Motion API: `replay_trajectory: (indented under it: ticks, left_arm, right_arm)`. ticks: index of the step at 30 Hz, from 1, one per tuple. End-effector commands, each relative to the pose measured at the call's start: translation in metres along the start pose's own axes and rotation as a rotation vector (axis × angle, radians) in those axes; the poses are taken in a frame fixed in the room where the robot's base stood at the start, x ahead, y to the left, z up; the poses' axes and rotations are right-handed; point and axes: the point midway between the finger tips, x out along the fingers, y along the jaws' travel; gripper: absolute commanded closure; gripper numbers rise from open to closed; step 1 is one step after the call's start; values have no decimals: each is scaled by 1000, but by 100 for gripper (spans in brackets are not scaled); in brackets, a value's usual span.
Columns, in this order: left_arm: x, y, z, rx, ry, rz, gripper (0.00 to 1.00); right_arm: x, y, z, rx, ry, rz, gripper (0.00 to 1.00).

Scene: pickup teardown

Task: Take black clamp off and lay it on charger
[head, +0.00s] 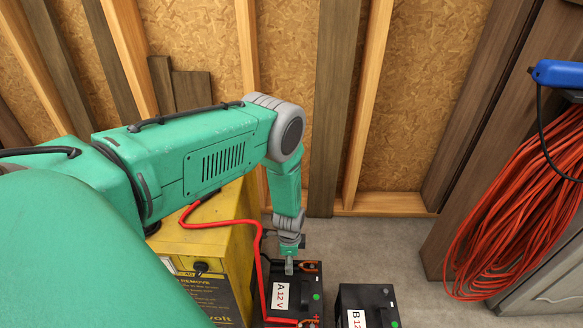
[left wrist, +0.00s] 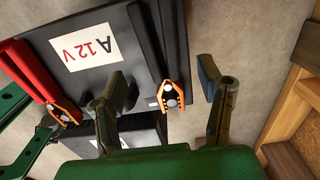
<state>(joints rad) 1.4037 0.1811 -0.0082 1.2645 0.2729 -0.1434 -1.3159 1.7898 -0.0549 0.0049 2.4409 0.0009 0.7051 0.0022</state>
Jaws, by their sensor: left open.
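Battery A (head: 312,292) is a black box with an "A 12 V" label; it also shows in the left wrist view (left wrist: 104,22). The black clamp (left wrist: 168,96) has orange jaws at a battery post, with its black handle lying over the battery top. A red clamp (left wrist: 35,72) with orange jaws is at the other post. My left gripper (left wrist: 166,88) is open, with one finger on each side of the black clamp's jaws and a gap to both. In the head view my left gripper (head: 289,266) is over the battery's far edge. The yellow charger (head: 235,222) stands left of the battery, partly behind my arm.
Battery B (head: 376,296) stands right of battery A. A red cable (head: 257,262) runs from the charger top down to battery A. Coiled orange cable (head: 515,215) hangs at the right. A stud wall is behind; bare floor (head: 390,245) lies between.

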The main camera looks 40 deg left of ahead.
Motion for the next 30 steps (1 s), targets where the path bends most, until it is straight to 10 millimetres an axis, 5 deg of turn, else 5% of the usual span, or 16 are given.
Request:
replay_trajectory:
  ticks: [9, 18, 23, 30]
  left_arm:
    - [45, -4, -6, 3, -2, 0, 39]
    - [47, -5, -5, 2, 0, 1, 39]
    - [47, -5, -5, 2, 0, 0, 95]
    - [47, -6, -6, 2, 0, -1, 99]
  right_arm:
    - [31, 0, 2, 0, -1, 0, 52]
    - [30, 0, 2, 0, 0, 0, 52]
    - [30, 0, 2, 0, 0, 0, 52]
    - [30, 0, 2, 0, 0, 0, 52]
